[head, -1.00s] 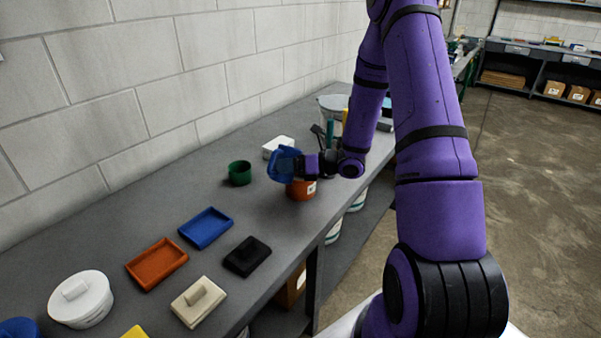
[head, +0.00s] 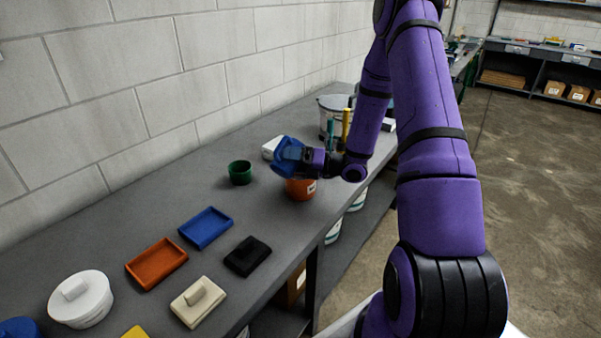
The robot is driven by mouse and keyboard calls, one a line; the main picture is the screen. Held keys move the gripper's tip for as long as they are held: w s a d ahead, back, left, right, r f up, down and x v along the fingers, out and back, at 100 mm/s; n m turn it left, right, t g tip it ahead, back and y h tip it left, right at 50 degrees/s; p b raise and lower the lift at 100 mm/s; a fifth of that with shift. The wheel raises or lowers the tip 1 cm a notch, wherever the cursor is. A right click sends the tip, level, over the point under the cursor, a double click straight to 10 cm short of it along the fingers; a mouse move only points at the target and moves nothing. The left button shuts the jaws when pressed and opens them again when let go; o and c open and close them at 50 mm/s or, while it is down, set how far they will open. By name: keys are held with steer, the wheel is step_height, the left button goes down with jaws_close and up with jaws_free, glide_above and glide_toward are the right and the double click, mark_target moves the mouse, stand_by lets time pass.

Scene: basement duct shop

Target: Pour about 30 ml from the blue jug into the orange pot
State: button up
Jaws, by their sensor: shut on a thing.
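The blue jug (head: 284,158) is held in my gripper (head: 293,157), tilted, over the orange pot. The orange pot (head: 300,190) stands on the grey bench near its right edge, its upper part partly hidden by the jug and gripper. My gripper is shut on the jug and reaches in from the right. The jug's mouth and any liquid cannot be made out.
A green cup (head: 240,173) stands just left of the pot. A white box (head: 271,147) is behind the jug. A blue tray (head: 206,228), orange tray (head: 157,263), black block (head: 247,256) and white lidded pot (head: 80,298) lie nearer. A bucket (head: 333,103) stands farther back.

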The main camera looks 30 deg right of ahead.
mark_target(285, 169)
steer(key=shift+f+m, duration=0.1)
steer(key=shift+m, duration=0.2)
steer(key=shift+d+r+m+t, duration=0.15)
steer(key=shift+r+m+t, duration=0.35)
steer(key=shift+m, duration=0.2)
steer(key=shift+s+a+y, duration=0.15)
steer(key=shift+s+a, duration=0.05)
steer(key=shift+a, duration=0.3)
steer(key=shift+s+a+y, duration=0.15)
steer(key=shift+a, duration=0.35)
steer(key=shift+s+a+f+m+t, duration=0.1)
steer(key=shift+a+f+m+t, duration=0.15)
steer(key=shift+m, duration=0.55)
stand_by(1.1)
steer(key=shift+r, duration=0.1)
